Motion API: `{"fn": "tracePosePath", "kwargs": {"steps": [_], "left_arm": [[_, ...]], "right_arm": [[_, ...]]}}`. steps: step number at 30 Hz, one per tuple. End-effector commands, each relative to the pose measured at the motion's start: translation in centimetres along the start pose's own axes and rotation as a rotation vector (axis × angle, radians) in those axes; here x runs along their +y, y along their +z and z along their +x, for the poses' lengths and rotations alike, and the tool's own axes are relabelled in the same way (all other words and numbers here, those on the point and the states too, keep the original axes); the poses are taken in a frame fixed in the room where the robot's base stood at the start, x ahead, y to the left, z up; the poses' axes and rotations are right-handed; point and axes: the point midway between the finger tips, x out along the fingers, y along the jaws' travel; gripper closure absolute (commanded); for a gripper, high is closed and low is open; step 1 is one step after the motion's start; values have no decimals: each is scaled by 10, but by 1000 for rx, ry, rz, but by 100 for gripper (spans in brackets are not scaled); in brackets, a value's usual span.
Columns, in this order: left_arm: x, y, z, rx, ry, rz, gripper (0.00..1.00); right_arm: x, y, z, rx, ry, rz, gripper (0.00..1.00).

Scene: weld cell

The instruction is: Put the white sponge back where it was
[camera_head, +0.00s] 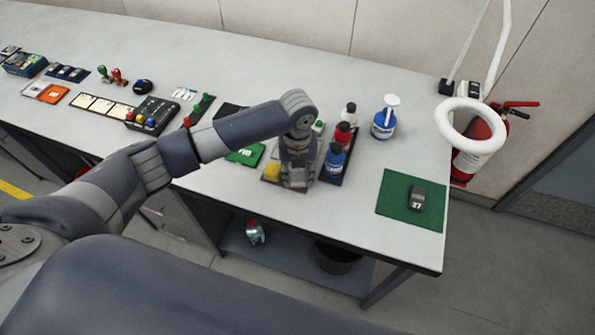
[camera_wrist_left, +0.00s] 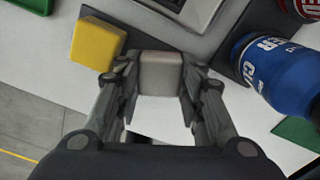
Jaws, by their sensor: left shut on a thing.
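In the left wrist view the white sponge (camera_wrist_left: 161,73), a pale block, sits between the two fingers of my left gripper (camera_wrist_left: 160,88), which is shut on it. A yellow sponge (camera_wrist_left: 97,43) lies just left of it, apart from it. The yellow sponge (camera_head: 272,171) shows left of the gripper. I cannot tell whether the white sponge touches the surface below. My right gripper is not in view.
A green mat (camera_head: 392,207) holds a dark block marked 27 (camera_head: 417,198). The table (camera_head: 345,222) is bare in front of the mat.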

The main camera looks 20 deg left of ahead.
Motion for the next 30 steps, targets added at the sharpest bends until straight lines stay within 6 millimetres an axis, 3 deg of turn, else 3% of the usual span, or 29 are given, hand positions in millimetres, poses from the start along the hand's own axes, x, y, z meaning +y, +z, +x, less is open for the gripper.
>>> {"fn": "tracePosePath", "kwargs": {"steps": [6,7,8,21,30], "left_arm": [[0,0,4,0,0,-1,83],[0,0,4,0,0,-1,62],[0,0,3,0,0,0,56],[-1,0,-5,-1,-2,0,56],[-1,1,-63,-5,-4,1,56]], "right_arm": [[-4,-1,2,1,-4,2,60],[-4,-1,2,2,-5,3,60],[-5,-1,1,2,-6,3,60],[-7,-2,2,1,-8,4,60],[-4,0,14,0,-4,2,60]]}}
